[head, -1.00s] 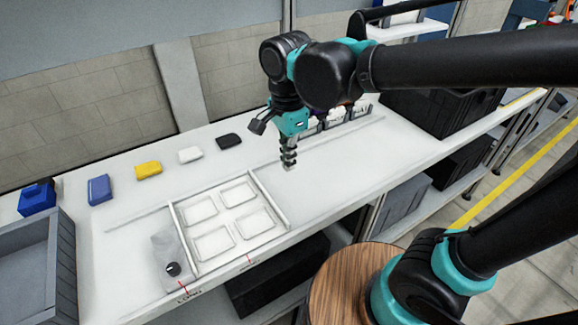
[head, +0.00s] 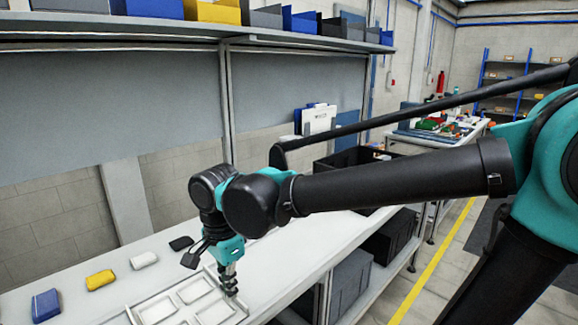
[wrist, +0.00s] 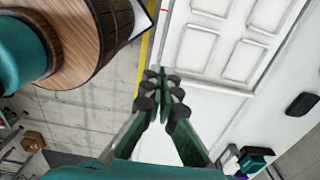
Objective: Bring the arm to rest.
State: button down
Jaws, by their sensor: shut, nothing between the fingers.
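My gripper (head: 230,291) hangs at the end of my arm, above the white workbench, at the right side of the tray fixture in the head view. In the wrist view my gripper (wrist: 160,82) has its fingertips together with nothing between them. The white fixture (head: 238,312) with several square recesses lies on the bench; it also shows in the wrist view (wrist: 222,48). Its recesses look empty. My arm reaches in from the right, across the bench.
A blue (head: 45,305), a yellow (head: 99,280), a white (head: 143,260) and a black piece (head: 181,243) lie in a row along the bench's back. A shelf (head: 130,27) with bins runs above. A black crate (head: 345,160) stands at the bench's far end.

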jog(key=w+d+f, duration=0.1)
jog(key=w+d, duration=0.1)
jog(key=w+d+f+n, duration=0.1)
jog(key=d+f, duration=0.1)
jog(key=d, duration=0.1)
jog(key=w+d+f+n, duration=0.1)
jog(key=w+d, duration=0.1)
jog(key=shift+w+d+f+t+y, duration=0.15)
jog(key=shift+w+f+t+y, duration=0.15)
jog(key=shift+w+y, duration=0.1)
jog(key=w+d+f, duration=0.1)
jog(key=d, duration=0.1)
jog(key=w+d+f+n, duration=0.1)
jog(key=d, duration=0.2)
jog(key=w+d+f+n+t, duration=0.1)
jog(key=d, duration=0.1)
jog(key=shift+w+d+f, duration=0.15)
jog(key=shift+d+f, duration=0.15)
jog(key=d+f+n+t, duration=0.1)
jog(key=d+f+n, duration=0.1)
jog(key=d, duration=0.6)
jog(key=s+d+f+n+t, duration=0.1)
jog(key=d+f+n, duration=0.2)
jog(key=d, duration=0.6)
notch_tip(320, 180, down, 2)
jog(key=shift+f+h, duration=0.1)
jog(key=shift+h, duration=0.2)
jog(key=shift+d, duration=0.1)
